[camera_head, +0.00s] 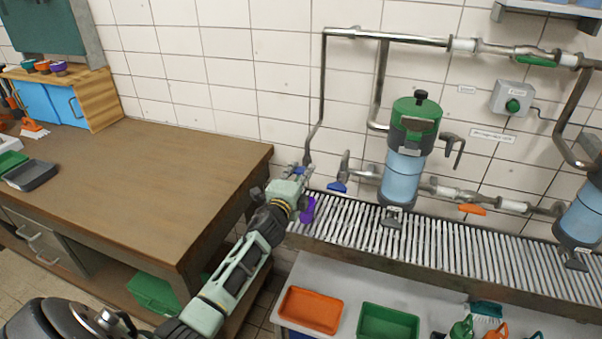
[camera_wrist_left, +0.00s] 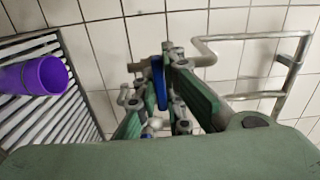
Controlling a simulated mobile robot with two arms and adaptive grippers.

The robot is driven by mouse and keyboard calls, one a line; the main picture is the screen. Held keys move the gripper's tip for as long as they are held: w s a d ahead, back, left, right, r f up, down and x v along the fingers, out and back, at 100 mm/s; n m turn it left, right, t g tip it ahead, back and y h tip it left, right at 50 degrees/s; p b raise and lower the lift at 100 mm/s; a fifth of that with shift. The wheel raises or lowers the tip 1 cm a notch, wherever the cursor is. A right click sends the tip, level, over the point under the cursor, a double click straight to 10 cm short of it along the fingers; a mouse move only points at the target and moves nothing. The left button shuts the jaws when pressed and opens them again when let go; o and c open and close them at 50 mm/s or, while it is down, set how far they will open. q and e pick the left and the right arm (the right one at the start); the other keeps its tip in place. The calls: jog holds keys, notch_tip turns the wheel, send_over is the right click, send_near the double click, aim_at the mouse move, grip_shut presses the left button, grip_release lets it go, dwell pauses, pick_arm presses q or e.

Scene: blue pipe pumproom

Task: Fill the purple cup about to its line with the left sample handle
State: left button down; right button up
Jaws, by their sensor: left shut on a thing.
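The purple cup (camera_head: 308,209) stands on the slatted metal grate, just right of and below my left gripper. It also shows at the left of the left wrist view (camera_wrist_left: 37,76), with its line and any liquid level not readable. My left gripper (camera_head: 297,174) is at the lower end of the thin sample pipe (camera_head: 321,95). Its fingers are shut on a blue handle (camera_wrist_left: 158,82), which shows between them in the left wrist view. The gripper partly hides the handle and tap in the head view. My right gripper is not in view.
A second blue handle (camera_head: 337,187) and an orange handle (camera_head: 472,209) sit along the pipework right of my gripper. A wooden bench (camera_head: 130,185) is at left. Orange (camera_head: 311,309) and green (camera_head: 388,322) trays lie below.

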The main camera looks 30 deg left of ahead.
pick_arm(q)
jog(key=shift+n, duration=2.8)
jog(key=c, duration=1.9)
grip_release()
jog(key=shift+o, duration=0.2)
jog(key=v, duration=1.2)
